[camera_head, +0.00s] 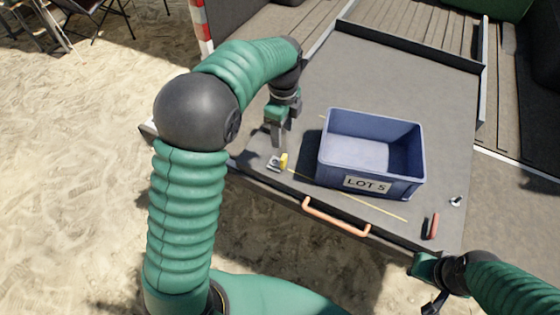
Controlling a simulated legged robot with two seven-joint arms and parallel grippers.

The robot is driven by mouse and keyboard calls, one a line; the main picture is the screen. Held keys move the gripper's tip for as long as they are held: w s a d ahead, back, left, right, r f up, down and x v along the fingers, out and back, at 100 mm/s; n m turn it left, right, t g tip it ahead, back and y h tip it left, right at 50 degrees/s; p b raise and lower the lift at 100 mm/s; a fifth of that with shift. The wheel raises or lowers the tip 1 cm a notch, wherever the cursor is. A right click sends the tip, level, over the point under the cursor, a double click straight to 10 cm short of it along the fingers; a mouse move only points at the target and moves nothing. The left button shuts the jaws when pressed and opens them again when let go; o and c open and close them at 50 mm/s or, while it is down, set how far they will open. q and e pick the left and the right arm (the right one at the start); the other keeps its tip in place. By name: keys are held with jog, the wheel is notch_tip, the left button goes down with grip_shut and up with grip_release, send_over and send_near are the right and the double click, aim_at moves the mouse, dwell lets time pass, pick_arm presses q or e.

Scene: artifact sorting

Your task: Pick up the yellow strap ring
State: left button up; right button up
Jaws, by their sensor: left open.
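The yellow strap ring (284,160) is small and lies on the grey table near its front left edge, beside a small grey metal piece. My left gripper (278,146) points down just above and behind it. It is open, holds nothing that I can see, and appears apart from the ring. My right gripper (433,300) is low at the bottom right, off the table's front edge. Its fingers are small and dark, so I cannot tell whether they are open.
A blue crate (372,185) labelled LOT 5 stands right of my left gripper. A red-handled item (432,226) and a small metal piece (455,202) lie at the right. An orange handle (336,219) juts from the front edge.

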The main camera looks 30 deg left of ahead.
pick_arm(q)
send_over(282, 157)
jog(key=d, duration=0.2)
notch_tip(282, 157, down, 6)
jog(key=a+f, duration=0.1)
jog(key=f, duration=0.1)
jog(key=a+f+p, duration=0.1)
jog(key=f, duration=0.1)
jog(key=a+f+p, duration=0.1)
jog(key=f, duration=0.1)
jog(key=shift+w+a+f, duration=0.15)
jog(key=shift+d+f, duration=0.2)
jog(key=shift+f, duration=0.05)
jog(key=shift+w+d, duration=0.1)
jog(key=shift+d, duration=0.2)
jog(key=shift+d+r, duration=0.1)
jog(key=shift+d, duration=0.3)
jog(key=shift+c, duration=1.3)
jog(key=shift+d+r, duration=0.1)
jog(key=shift+c, duration=2.3)
jog(key=shift+a, duration=0.5)
grip_shut()
jog(key=shift+a, duration=0.1)
pick_arm(e)
jog(key=shift+d+r, duration=0.15)
jog(key=shift+r, duration=0.35)
jog(key=shift+d+r, duration=0.15)
jog(key=shift+r, duration=0.35)
